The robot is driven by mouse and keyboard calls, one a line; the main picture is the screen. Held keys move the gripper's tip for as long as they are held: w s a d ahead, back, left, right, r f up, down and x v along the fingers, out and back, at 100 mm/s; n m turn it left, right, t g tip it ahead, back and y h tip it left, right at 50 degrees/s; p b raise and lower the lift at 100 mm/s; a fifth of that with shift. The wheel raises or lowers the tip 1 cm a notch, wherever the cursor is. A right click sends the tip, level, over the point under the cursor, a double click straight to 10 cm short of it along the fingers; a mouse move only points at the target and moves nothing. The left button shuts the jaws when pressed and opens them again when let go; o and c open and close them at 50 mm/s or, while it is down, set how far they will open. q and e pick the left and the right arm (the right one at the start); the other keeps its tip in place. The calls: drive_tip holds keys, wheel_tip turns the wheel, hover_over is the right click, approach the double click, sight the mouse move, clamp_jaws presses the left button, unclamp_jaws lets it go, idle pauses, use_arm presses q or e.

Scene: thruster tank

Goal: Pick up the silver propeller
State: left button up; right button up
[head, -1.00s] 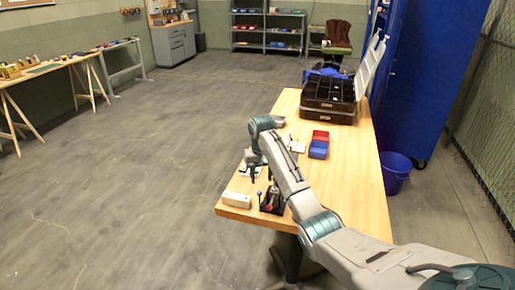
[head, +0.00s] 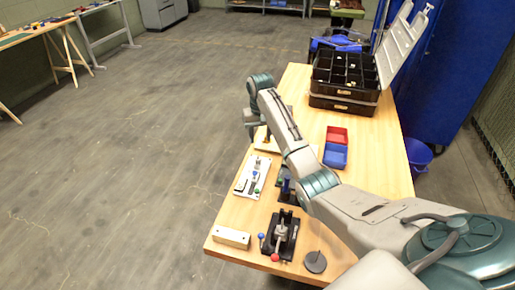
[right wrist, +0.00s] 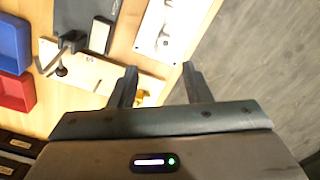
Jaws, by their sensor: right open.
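I cannot make out the silver propeller for certain in either view. My right gripper (head: 258,128) is over the left edge of the workbench (head: 385,155), and it is open and empty. In the right wrist view its two fingers (right wrist: 160,68) are apart. A pale board (right wrist: 90,72) with a dark clamp lies partly behind the left finger, and a small gold-coloured part (right wrist: 143,97) shows beside that finger. A white plate (right wrist: 165,28) with small silver parts lies beyond the fingertips. My left gripper is not in view.
A black fixture (head: 290,238) with a red knob stands near the front, beside a white block (head: 232,238) and a grey disc (head: 315,262). A red bin (head: 337,134) and blue bin (head: 335,156) sit mid-bench. An open black organizer (head: 345,104) stands behind.

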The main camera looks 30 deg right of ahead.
sight(258, 157)
wheel_tip(258, 157, down, 3)
drive_tip(key=shift+s+a+f+p, duration=0.1)
drive_tip(key=shift+a+f+p, duration=0.1)
drive_tip(key=shift+p, duration=0.2)
drive_tip(key=shift+f, duration=0.4)
drive_tip(key=shift+d+f, duration=0.1)
drive_tip(key=shift+f, duration=0.25)
drive_tip(key=f, duration=0.1)
drive_tip(key=f+p, duration=0.1)
drive_tip(key=f, duration=0.2)
drive_tip(key=shift+a+f+p, duration=0.15)
drive_tip(key=shift+a+p, duration=0.15)
drive_tip(key=shift+a, duration=0.1)
drive_tip(key=shift+f, duration=0.5)
use_arm(q)
drive_tip(key=s, duration=0.1)
drive_tip(key=s+r, duration=0.1)
drive_tip(key=s+a+r, duration=0.1)
drive_tip(key=shift+s, duration=0.4)
use_arm(e)
clamp_jaws()
